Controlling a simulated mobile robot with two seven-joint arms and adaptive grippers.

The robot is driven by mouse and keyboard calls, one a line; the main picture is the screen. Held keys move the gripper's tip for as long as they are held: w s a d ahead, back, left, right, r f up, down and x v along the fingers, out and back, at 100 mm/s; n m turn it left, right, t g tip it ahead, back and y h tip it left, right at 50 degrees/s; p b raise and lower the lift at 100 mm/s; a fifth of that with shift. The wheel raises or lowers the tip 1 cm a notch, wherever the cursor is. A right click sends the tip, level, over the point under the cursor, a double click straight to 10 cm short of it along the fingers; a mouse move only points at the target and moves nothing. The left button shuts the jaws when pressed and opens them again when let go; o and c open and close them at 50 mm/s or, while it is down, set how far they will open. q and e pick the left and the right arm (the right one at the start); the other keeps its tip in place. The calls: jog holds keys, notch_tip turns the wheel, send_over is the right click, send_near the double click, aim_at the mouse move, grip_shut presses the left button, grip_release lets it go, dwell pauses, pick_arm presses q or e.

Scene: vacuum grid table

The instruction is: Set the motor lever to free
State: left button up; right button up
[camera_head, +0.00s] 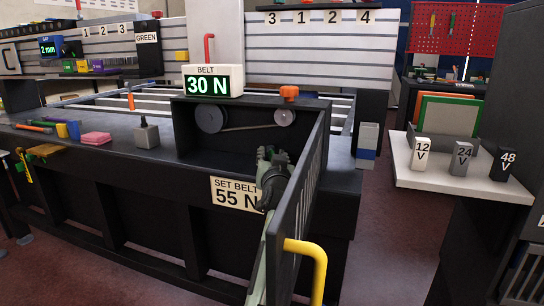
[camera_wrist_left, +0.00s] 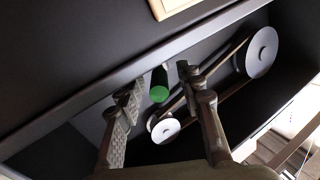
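In the left wrist view, a short black rod with a green end (camera_wrist_left: 159,86) stands inside the belt housing; it looks like the motor lever, but its setting cannot be read. My left gripper (camera_wrist_left: 157,80) is open, with one finger on each side of the rod and visible gaps between. In the head view my left gripper (camera_head: 272,156) is at the housing's front opening, and the rod is hidden there. The belt (camera_head: 246,127) runs between a large pulley (camera_head: 211,119) and a small one (camera_head: 284,117). The right gripper is not in view.
The housing's dark door (camera_head: 300,195) stands open just right of my left arm, with a yellow handle (camera_head: 310,262). The belt display (camera_head: 209,83) reads 30 N; a sign (camera_head: 235,194) reads SET BELT 55 N. An orange knob (camera_head: 289,93) sits on the housing top.

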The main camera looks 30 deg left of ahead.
aim_at(272, 153)
pick_arm(q)
jog(key=shift+r, duration=0.1)
notch_tip(272, 153, up, 10)
jog(key=shift+f, duration=0.1)
jog(key=shift+c, duration=0.6)
